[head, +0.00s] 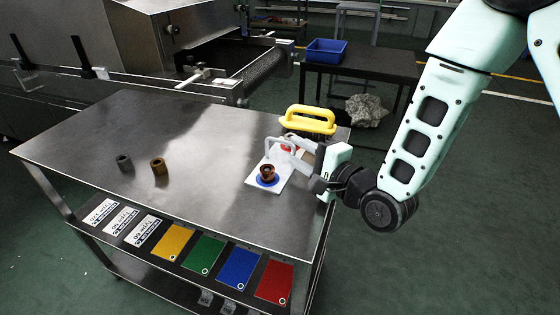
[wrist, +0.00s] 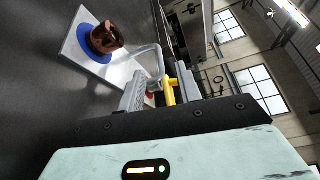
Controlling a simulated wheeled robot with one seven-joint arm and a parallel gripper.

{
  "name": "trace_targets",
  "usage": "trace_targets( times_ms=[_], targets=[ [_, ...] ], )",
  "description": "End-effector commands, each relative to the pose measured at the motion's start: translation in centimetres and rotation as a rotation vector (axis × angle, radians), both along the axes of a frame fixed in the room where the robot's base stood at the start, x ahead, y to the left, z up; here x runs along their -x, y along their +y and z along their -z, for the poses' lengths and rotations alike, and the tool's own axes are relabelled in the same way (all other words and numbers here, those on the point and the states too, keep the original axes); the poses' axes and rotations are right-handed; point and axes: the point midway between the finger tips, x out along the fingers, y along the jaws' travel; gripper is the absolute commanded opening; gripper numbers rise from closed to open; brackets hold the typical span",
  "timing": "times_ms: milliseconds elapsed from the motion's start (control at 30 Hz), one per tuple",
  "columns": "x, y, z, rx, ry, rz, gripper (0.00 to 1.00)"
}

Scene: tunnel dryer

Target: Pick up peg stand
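The peg stand (head: 256,182) is a white plate with a blue disc and a red spot, near the right edge of the steel table. A pale arched handle (head: 279,141) rises over it. A brown ring-like part (head: 267,173) sits on the blue disc. The wrist view also shows the white plate (wrist: 74,46), the brown part and the handle (wrist: 152,48). My gripper (head: 296,150) is at the handle, coming from the right. In the wrist view, its fingers (wrist: 161,88) are apart, with the handle's end reaching between them; contact is not clear.
A yellow-handled brush (head: 310,120) stands just behind the stand, close to my gripper. A grey ring (head: 124,162) and a bronze ring (head: 158,166) stand on the left. Coloured cards and labels line the front edge. The table's middle is clear.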

Motion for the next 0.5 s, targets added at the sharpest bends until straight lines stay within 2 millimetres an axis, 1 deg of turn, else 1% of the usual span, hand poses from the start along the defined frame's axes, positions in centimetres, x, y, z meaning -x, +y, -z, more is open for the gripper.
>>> trace_targets(
  times_ms=[300,400,500],
  targets=[
    [-3.4,2.5,0.5,-0.001,-0.001,-0.002,0.34],
    [-3.9,3.0,0.5,0.000,-0.002,-0.001,0.34],
    [-4.0,3.0,0.5,0.000,0.000,0.000,0.34]
  ],
)
